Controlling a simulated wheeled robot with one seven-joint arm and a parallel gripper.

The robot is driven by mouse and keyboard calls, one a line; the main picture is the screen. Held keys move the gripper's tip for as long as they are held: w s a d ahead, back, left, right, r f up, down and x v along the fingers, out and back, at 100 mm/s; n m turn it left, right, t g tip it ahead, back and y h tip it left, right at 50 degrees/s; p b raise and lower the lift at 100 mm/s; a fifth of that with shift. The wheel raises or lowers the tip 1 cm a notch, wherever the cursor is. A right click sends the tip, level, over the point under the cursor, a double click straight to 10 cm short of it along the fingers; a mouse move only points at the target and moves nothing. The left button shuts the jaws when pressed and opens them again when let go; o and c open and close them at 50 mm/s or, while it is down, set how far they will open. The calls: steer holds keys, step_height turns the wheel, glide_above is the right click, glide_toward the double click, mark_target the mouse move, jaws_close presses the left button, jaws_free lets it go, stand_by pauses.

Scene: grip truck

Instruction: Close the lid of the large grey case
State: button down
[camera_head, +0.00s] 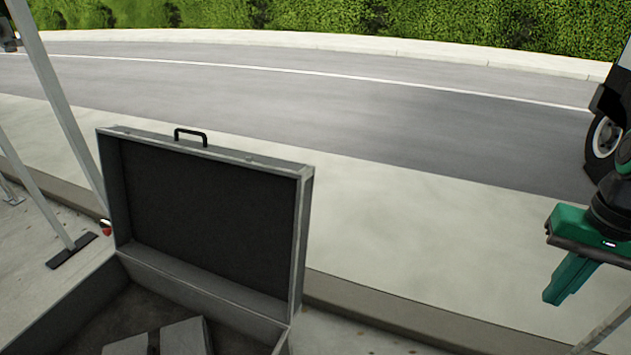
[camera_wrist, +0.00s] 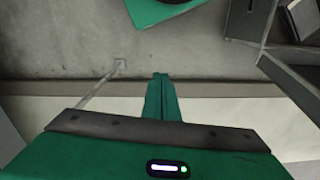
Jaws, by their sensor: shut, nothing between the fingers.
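The large grey case (camera_head: 190,290) stands open at the lower left of the head view, its front cut off by the picture edge. Its lid (camera_head: 210,205) is raised nearly upright at the back, with a dark lining and a black handle (camera_head: 190,133) on the top edge. Part of the case also shows at the upper right of the wrist view (camera_wrist: 289,84). My gripper (camera_head: 557,296) is at the right of the head view, well to the right of the lid and touching nothing. Its green fingers are together and empty in the wrist view (camera_wrist: 160,78).
Grey items (camera_head: 165,338) lie inside the case. A metal stand leg (camera_head: 62,110) rises left of the lid. A kerb (camera_head: 380,322) runs behind the case, then pavement and road. A truck wheel (camera_head: 603,140) is at the far right. The space between lid and gripper looks clear.

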steer(key=w+a+f+n+y, duration=0.1)
steer(key=w+a+f+y, duration=0.3)
steer(key=w, duration=0.6)
steer(key=w+a+f+n, duration=0.1)
steer(key=w+a+f, duration=0.1)
steer(key=w+a, duration=0.6)
steer(key=w+a+f+n+y, duration=0.2)
steer(key=w+a+f, duration=0.2)
steer(key=w, duration=0.7)
steer(key=w+a+r+m+t+y, duration=0.3)
steer(key=w+a+y, duration=0.9)
steer(key=w, duration=0.1)
steer(key=s+a+r, duration=0.1)
steer(key=s+a, duration=0.1)
steer(key=a, duration=0.9)
steer(key=shift+a+r, duration=0.25)
steer(key=shift+r, duration=0.1)
